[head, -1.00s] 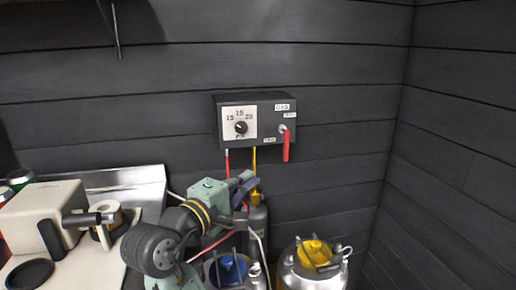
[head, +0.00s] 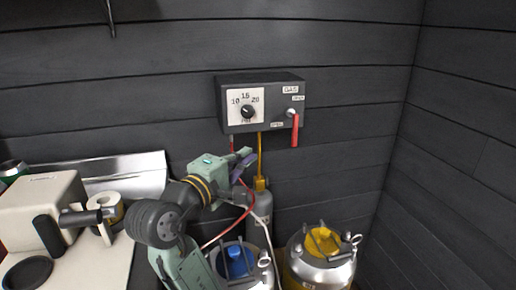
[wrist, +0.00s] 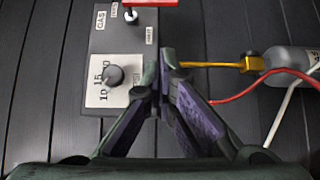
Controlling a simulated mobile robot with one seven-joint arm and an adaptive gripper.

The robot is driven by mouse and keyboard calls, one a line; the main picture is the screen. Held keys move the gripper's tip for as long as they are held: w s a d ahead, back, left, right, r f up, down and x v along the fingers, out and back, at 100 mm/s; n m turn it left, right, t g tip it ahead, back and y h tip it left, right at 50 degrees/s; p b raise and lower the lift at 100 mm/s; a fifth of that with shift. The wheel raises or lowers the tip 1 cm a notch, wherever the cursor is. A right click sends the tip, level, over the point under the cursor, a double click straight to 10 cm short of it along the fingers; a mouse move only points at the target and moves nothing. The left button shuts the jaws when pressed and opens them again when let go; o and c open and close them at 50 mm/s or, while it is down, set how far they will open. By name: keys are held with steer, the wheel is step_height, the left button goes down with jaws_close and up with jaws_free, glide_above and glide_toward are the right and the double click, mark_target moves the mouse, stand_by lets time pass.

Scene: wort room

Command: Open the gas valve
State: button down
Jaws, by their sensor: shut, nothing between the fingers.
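The gas box (head: 262,87) is a dark panel on the wall with a white dial plate, a black knob (head: 247,111) and a "GAS" label. The gas valve's red lever (head: 295,130) hangs straight down at the box's right side. In the wrist view the box (wrist: 129,45) is rotated, with the knob (wrist: 114,75) at left and part of the red lever (wrist: 150,3) cut off at the top edge. My gripper (head: 248,158) is below the box, apart from the lever. In the wrist view my gripper's fingertips (wrist: 160,60) meet, shut and empty.
A yellow pipe (head: 260,158) and red hose run below the box to a grey gas cylinder (head: 260,212). Two metal kegs stand at the bottom, one with a blue top (head: 238,262), one with a yellow top (head: 323,241). A counter with a beige machine (head: 42,215) is at left.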

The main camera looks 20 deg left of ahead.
steer(key=p, duration=0.2)
glide_toward(293, 129)
steer(key=w+a+f, duration=0.2)
steer(key=w+a, duration=0.2)
steer(key=w, duration=0.1)
steer(key=shift+w+d+f+p, duration=0.2)
steer(key=shift+w+d+p, duration=0.35)
steer(key=shift+w+d, duration=0.8)
steer(key=shift+s+d, duration=0.1)
steer(key=shift+s, duration=0.05)
steer(key=shift+f, duration=0.1)
steer(key=shift+w+d, duration=0.1)
steer(key=shift+w, duration=0.1)
steer(key=shift+s, duration=0.1)
